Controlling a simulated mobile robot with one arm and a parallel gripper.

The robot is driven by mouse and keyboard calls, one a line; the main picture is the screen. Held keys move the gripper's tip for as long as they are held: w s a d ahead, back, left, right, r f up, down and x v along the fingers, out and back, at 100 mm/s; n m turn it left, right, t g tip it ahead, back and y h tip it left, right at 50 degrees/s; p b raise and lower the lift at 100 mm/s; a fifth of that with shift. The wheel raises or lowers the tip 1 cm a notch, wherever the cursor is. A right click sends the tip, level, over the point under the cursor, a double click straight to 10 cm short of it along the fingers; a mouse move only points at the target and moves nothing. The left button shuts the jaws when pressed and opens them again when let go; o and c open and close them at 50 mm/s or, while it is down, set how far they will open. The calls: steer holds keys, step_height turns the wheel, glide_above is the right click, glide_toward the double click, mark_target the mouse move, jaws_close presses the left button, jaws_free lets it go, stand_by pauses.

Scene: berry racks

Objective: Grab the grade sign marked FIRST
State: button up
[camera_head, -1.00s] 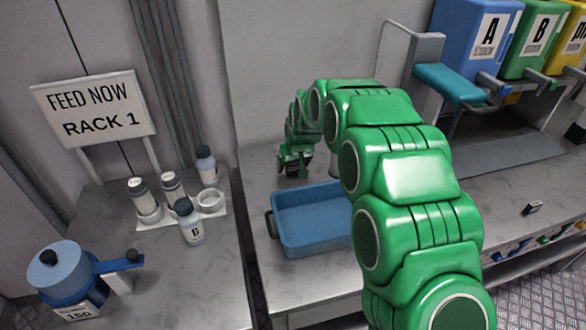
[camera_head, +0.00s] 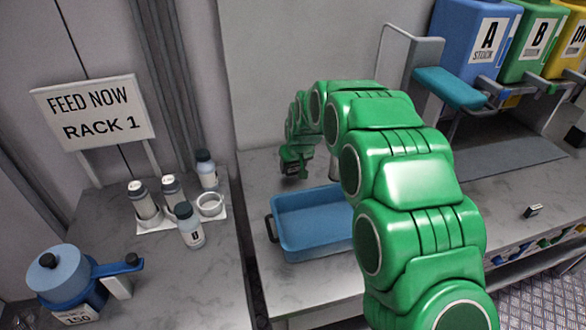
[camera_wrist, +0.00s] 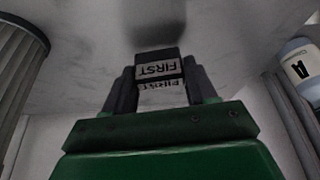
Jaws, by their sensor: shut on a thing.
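The grade sign marked FIRST (camera_wrist: 158,68) is a small dark block with a pale label. In the wrist view it sits between the two dark fingers of my gripper (camera_wrist: 160,82), which is shut on it. The word shows on two of its faces. In the head view my gripper (camera_head: 294,170) is small and dark at the end of the green arm, behind the blue tray. The sign's lettering cannot be read there. A shadow lies on the pale counter beyond the sign; I cannot tell how far the sign is from the surface.
The blue tray (camera_head: 306,249) stands just in front of my gripper. Several bottles stand on the left counter by a white holder (camera_head: 211,205), below the FEED NOW RACK 1 sign (camera_head: 95,112). A small dark block (camera_head: 533,211) lies on the right counter.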

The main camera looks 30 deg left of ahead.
step_height(320, 180, up, 2)
steer(key=shift+r, duration=0.25)
steer(key=s+d+r, duration=0.9)
steer(key=s, duration=0.1)
steer(key=shift+s+r, duration=0.3)
